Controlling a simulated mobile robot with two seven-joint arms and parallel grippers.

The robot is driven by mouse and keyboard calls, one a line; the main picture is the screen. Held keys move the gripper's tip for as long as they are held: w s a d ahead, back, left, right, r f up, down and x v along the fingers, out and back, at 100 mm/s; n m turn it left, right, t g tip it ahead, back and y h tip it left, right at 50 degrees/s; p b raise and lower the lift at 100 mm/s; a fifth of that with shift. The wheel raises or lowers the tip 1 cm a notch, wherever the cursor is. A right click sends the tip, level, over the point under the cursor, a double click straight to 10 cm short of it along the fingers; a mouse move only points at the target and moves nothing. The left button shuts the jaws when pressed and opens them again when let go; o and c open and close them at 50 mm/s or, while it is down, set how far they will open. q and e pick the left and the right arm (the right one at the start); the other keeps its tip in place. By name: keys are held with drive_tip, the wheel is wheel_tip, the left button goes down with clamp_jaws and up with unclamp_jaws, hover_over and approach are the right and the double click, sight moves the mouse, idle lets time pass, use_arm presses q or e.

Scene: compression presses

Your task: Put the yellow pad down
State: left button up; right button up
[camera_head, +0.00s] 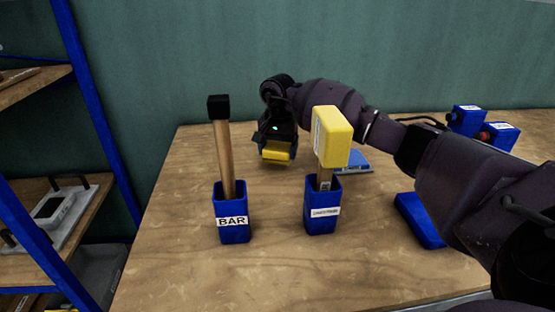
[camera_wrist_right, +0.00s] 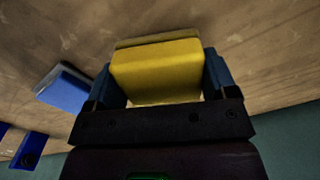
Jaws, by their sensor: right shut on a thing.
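The yellow pad (camera_head: 276,151) is held by my right gripper (camera_head: 275,140) above the far part of the wooden table. In the right wrist view the yellow pad (camera_wrist_right: 157,72) sits between the two blue-grey fingers of the right gripper (camera_wrist_right: 162,85), which are shut on it. In the head view the gripper's body hides the pad's upper part. I cannot tell whether the pad's lower side touches the table. My left gripper is not in view.
A blue BAR holder (camera_head: 233,231) holds a black-topped wooden handle. A second blue holder (camera_head: 322,215) carries a yellow-headed mallet (camera_head: 334,137). Blue boxes (camera_head: 497,136) stand at the back right; a shelf (camera_head: 70,215) is on the left. The table (camera_head: 180,260) is clear at front left.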

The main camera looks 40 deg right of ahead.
sight(278, 159)
drive_tip(key=shift+f, duration=1.6)
drive_tip(key=shift+f, duration=0.15)
drive_tip(key=o, duration=0.9)
wheel_tip(278, 159, up, 12)
drive_tip(key=shift+r+p, duration=0.15)
drive_tip(key=shift+p, duration=0.35)
